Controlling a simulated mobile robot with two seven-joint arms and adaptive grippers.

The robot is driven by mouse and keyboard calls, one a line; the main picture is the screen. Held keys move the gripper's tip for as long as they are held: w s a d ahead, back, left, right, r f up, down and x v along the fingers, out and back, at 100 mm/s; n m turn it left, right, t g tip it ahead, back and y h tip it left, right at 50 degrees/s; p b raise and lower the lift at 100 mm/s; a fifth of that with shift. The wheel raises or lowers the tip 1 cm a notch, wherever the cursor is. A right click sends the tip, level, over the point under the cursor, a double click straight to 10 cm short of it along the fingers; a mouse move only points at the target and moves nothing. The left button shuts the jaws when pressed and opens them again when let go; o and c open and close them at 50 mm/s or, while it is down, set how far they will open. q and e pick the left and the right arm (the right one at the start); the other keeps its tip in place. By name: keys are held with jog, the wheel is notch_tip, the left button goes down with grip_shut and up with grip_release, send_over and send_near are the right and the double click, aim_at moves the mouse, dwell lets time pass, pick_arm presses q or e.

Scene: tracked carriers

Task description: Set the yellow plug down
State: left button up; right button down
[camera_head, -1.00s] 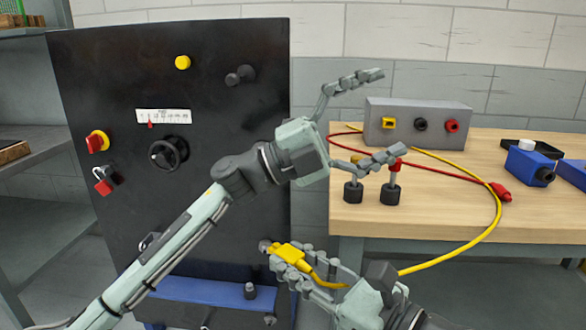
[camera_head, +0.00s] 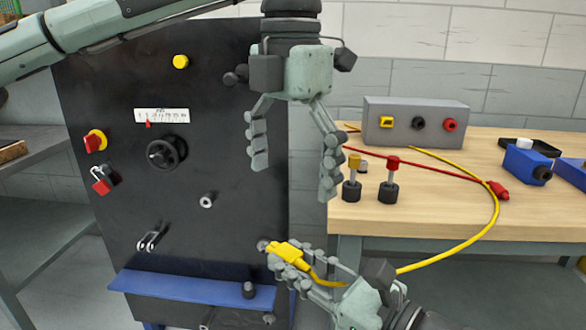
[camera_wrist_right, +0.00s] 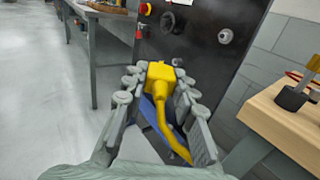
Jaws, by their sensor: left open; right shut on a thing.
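The yellow plug (camera_head: 287,254) is held in my right gripper (camera_head: 284,260), in front of the lower right edge of the black panel (camera_head: 225,150). In the right wrist view the plug (camera_wrist_right: 160,82) lies between the fingers of my right gripper (camera_wrist_right: 158,90). Its yellow cable (camera_head: 485,227) hangs from its back and loops up onto the bench. I cannot tell whether the plug's front touches the panel. My left gripper (camera_head: 295,182) is open and empty, pointing down above the plug, between the panel and the bench.
A wooden bench (camera_head: 430,215) stands at the right. It carries a grey socket box (camera_head: 400,110), black-based posts (camera_head: 388,192), a red connector (camera_head: 498,190) and a blue device (camera_head: 527,165). A blue ledge (camera_head: 190,290) crosses the panel's lower part; a grey shelf (camera_head: 45,220) stands left.

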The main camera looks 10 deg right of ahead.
aim_at(291, 251)
pick_arm(q)
notch_tip(291, 251, down, 12)
jog(key=shift+r, duration=0.2)
dwell(0.4)
jog(key=c, duration=1.2)
jog(key=shift+c, duration=0.2)
pick_arm(e)
jog(key=c, duration=1.1)
grip_release()
jog(key=shift+c, duration=0.2)
